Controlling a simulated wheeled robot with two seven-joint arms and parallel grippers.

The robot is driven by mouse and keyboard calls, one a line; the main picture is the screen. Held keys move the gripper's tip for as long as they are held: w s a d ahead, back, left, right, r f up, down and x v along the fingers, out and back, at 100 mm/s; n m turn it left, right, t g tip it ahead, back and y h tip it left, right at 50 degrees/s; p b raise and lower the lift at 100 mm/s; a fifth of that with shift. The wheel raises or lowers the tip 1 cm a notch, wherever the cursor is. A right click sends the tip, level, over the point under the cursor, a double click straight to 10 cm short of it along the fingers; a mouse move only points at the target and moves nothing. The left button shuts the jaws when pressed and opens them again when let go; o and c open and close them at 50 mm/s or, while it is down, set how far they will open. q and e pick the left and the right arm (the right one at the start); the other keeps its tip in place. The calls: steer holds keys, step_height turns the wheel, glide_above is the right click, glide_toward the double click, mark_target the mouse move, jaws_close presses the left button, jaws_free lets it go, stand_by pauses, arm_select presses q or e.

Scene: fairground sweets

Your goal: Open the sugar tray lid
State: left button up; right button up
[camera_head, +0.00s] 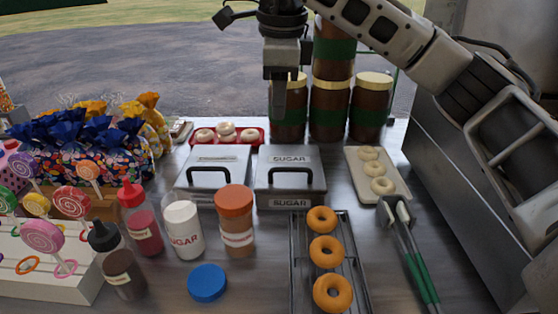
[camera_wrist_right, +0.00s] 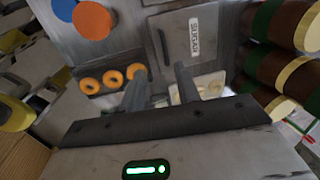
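The sugar tray (camera_head: 262,198) is a metal box in the middle of the counter, labelled SUGAR. Its lid (camera_head: 310,162) lies flat on top and is closed, with a black bar handle (camera_head: 291,171). In the right wrist view the lid (camera_wrist_right: 200,50) and its handle (camera_wrist_right: 164,46) show beyond the fingers. My right gripper (camera_head: 281,100) hangs above and behind the tray in the head view, apart from the handle. In the right wrist view its fingers (camera_wrist_right: 161,88) are spread with nothing between them. My left gripper is not in view.
A similar lidded metal box (camera_head: 215,160) stands close on the left. Brown jars (camera_head: 329,110) stand behind, near my right arm. A rack of doughnuts (camera_head: 352,260) is in front, tongs (camera_head: 408,250) and a white doughnut tray (camera_head: 357,180) to the right. Bottles and a sugar shaker (camera_head: 184,228) are front left.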

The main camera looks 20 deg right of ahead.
mark_target(283, 171)
steer(key=w+f, duration=0.1)
steer(key=f, duration=0.4)
steer(key=d+f+b, duration=0.1)
steer(key=f, duration=0.4)
steer(key=w+d+f, duration=0.1)
steer(key=f, duration=0.4)
steer(key=shift+w+d+b, duration=0.15)
steer(key=shift+w+b, duration=0.15)
jaws_close()
